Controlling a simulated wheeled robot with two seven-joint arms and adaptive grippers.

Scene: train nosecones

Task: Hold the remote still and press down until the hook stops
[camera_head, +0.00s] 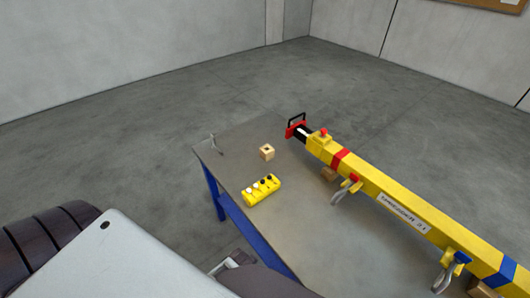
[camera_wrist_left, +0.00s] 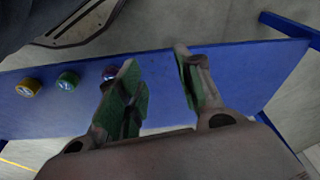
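The yellow remote (camera_head: 261,191), with black and white buttons on top, lies on the grey tabletop near its left edge. A long yellow beam (camera_head: 385,202) lies across the right of the table, with a grey hook (camera_head: 346,190) on its side and another grey hook (camera_head: 447,270) nearer me. My left gripper (camera_wrist_left: 158,88) is open in the left wrist view, its green-padded fingers apart with nothing between them. In the head view it is mostly hidden by my arm at the bottom, below and apart from the remote. My right gripper is not in view.
A wooden block (camera_head: 267,152) with a dark hole stands behind the remote. A small grey metal piece (camera_head: 214,143) is at the table's back left corner. Tabletop around the remote is clear.

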